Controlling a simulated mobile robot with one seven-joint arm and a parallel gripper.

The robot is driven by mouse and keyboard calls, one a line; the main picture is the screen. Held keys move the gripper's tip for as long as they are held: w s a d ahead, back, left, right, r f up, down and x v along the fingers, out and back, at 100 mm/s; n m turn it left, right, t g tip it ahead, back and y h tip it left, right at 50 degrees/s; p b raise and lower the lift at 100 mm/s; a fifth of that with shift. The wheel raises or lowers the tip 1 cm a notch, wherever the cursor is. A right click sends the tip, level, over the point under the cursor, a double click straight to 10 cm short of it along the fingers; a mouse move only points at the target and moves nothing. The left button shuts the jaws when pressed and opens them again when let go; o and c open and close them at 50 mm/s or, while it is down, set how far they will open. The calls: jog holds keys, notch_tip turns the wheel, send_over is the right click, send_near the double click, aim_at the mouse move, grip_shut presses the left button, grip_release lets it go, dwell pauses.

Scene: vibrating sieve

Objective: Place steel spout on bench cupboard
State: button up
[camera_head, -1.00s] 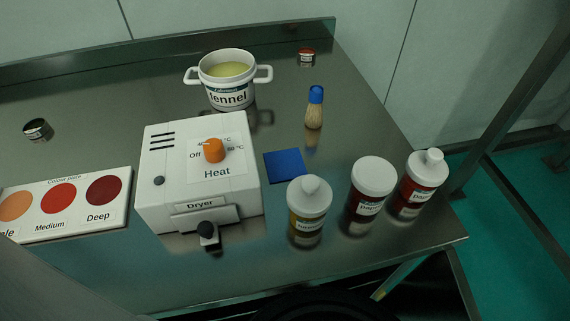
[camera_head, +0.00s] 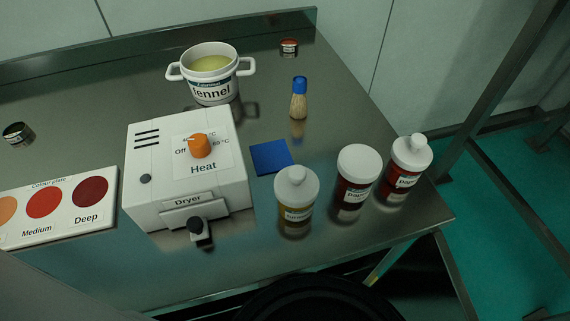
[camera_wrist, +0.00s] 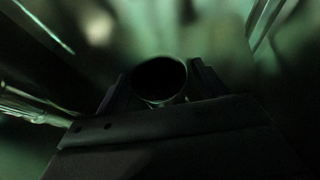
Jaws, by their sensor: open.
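In the dim wrist view, my gripper (camera_wrist: 162,88) has its dark fingers on either side of a round, tube-like thing with a dark open mouth (camera_wrist: 160,76). It may be the steel spout, but the picture is too dark to be sure. The jaws are open, and I cannot tell whether either finger touches it. My gripper does not show in the head view. I cannot make out the bench cupboard or a spout there.
A steel bench (camera_head: 330,215) holds a white dryer (camera_head: 185,170), a fennel pot (camera_head: 212,90), a brush (camera_head: 299,98), a blue square (camera_head: 270,156), a colour plate (camera_head: 60,205), and several lidded containers, including a white-lidded one (camera_head: 357,175).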

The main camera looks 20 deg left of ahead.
jog(key=v, duration=0.9)
jog(key=shift+s+d+r, duration=0.15)
jog(key=shift+s+d, duration=0.1)
jog(key=shift+s, duration=0.05)
